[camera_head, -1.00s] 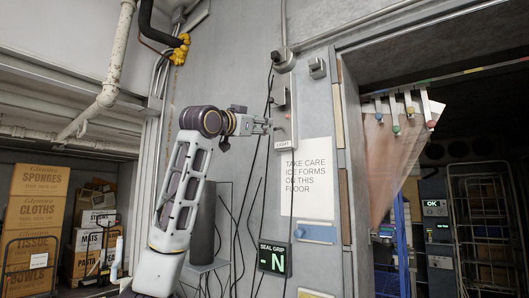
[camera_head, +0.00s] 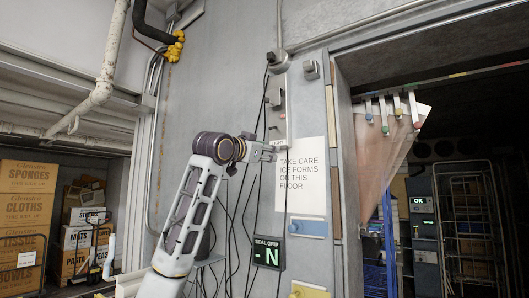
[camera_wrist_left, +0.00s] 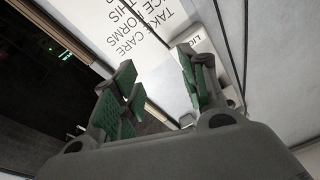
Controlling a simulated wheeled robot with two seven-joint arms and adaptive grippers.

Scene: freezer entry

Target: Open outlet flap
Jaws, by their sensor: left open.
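A tall grey wall plate (camera_head: 277,117) with a raised grey cover (camera_head: 274,99) is on the wall left of the freezer doorway. I cannot tell for sure whether this cover is the outlet flap. A small label, LIGHT in the earlier view, is at the plate's foot, partly hidden now. My left gripper (camera_head: 269,152) is just below the cover, in front of the plate's lower end. In the left wrist view its green-padded fingers (camera_wrist_left: 158,95) are apart with nothing held. The pale plate (camera_wrist_left: 204,42) shows beyond the right finger. My right gripper is not in view.
A paper sign (camera_head: 303,175) is right of the gripper. Black cables hang down the wall to a SEAL GRIP display (camera_head: 269,253). A blue bar (camera_head: 307,228) is below the sign. Strip curtains (camera_head: 383,155) hang in the doorway. Boxes (camera_head: 25,210) stand on the left.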

